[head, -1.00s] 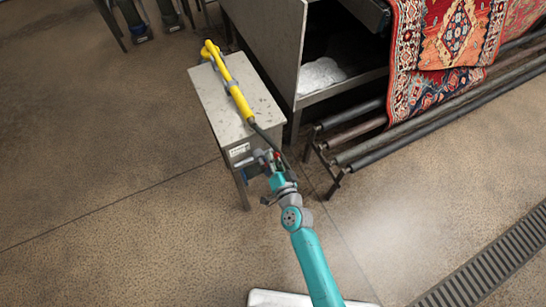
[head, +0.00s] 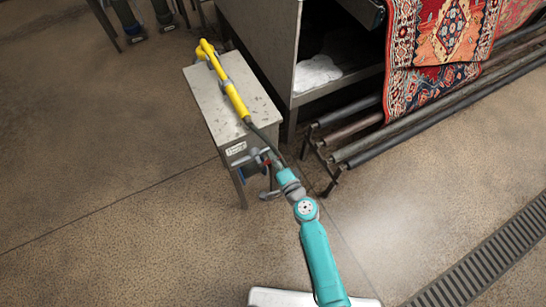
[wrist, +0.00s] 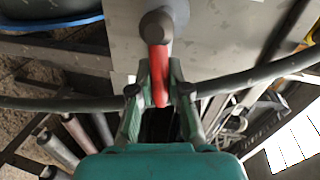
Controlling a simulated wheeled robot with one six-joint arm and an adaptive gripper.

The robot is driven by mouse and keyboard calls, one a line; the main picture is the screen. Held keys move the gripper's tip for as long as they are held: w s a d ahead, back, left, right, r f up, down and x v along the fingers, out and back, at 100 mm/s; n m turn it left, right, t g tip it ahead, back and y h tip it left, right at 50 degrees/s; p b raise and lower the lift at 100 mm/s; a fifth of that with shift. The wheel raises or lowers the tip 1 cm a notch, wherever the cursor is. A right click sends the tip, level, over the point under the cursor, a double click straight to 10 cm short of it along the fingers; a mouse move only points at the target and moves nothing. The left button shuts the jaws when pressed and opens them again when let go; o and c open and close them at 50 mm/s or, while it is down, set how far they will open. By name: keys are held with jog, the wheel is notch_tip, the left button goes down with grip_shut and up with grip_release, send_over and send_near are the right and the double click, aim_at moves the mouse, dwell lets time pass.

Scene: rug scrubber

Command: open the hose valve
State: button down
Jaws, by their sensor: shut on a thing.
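The hose valve (wrist: 165,25) shows in the wrist view as a round grey body with a red lever (wrist: 158,68) on it. The lever points down the picture, toward my gripper. My gripper (wrist: 159,82) has its two fingers on either side of the red lever and is shut on it. In the head view my gripper (head: 269,168) is at the near end of a small metal table (head: 205,92), where a bit of red shows between the fingers. My arm hides most of the valve there. A dark hose (wrist: 240,79) runs across behind the lever.
A yellow spray wand (head: 229,88) lies on the metal table, its dark hose running off the near end. To the right stand a metal cabinet (head: 262,45), dark pipe rails (head: 400,130) and a hanging red rug (head: 440,40). The floor left and in front is open.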

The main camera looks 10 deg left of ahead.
jog(key=shift+f+m, duration=0.3)
jog(key=shift+m, duration=0.2)
jog(key=c, duration=1.1)
grip_release()
jog(key=v, duration=1.2)
jog(key=shift+w+d, duration=0.1)
jog(key=shift+v, duration=4.5)
jog(key=shift+d+f, duration=0.1)
